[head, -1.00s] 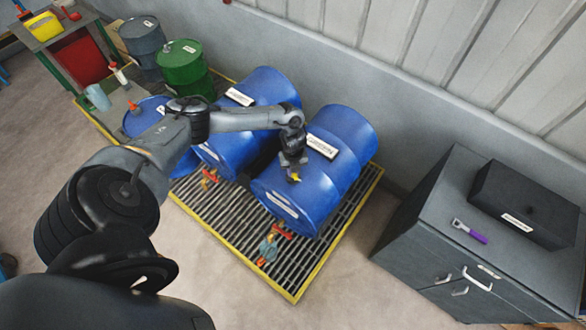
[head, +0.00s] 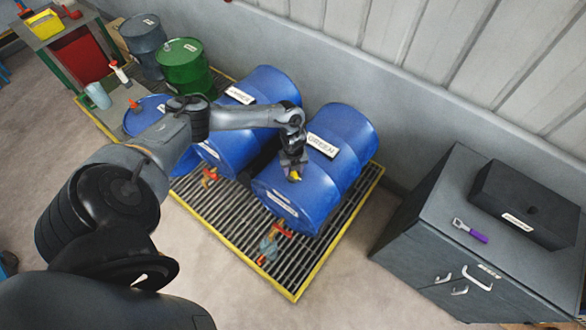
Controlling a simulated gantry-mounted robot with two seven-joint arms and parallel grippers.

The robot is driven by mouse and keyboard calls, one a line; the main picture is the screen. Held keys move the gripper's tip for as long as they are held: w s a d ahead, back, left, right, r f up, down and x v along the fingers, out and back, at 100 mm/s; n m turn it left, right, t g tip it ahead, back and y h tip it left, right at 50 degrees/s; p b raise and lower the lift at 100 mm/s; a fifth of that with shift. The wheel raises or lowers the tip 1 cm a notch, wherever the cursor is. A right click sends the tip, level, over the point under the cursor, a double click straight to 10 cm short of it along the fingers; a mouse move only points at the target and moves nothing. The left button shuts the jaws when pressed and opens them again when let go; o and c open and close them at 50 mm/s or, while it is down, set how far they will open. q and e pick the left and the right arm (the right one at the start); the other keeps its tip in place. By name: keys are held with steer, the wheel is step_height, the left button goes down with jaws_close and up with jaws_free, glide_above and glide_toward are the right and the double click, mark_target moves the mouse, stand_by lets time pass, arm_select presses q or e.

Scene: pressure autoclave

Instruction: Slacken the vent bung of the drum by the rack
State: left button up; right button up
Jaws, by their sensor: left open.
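A blue drum (head: 336,164) lies on its side on the grating, with a white label on its upper side. A small yellow bung (head: 295,177) shows on this drum near its front end. My left gripper (head: 293,173) is at the bung, pointing down, and is open; its fingers are small here and I cannot tell whether they touch the bung. A second blue drum (head: 262,107) lies to the left, partly behind my left arm. My right gripper is not in view.
The drums lie on a yellow-edged grating (head: 240,238) with red-handled taps (head: 278,231) at their fronts. A grey cabinet (head: 430,215) at right bears a black box (head: 530,200) and a purple-handled tool (head: 470,231). Green (head: 184,68) and grey drums (head: 142,45) stand at the back left.

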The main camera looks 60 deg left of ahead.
arm_select(q)
step_height(320, 180, up, 10)
steer(key=b, duration=0.1)
steer(key=shift+r, duration=0.25)
stand_by(0.4)
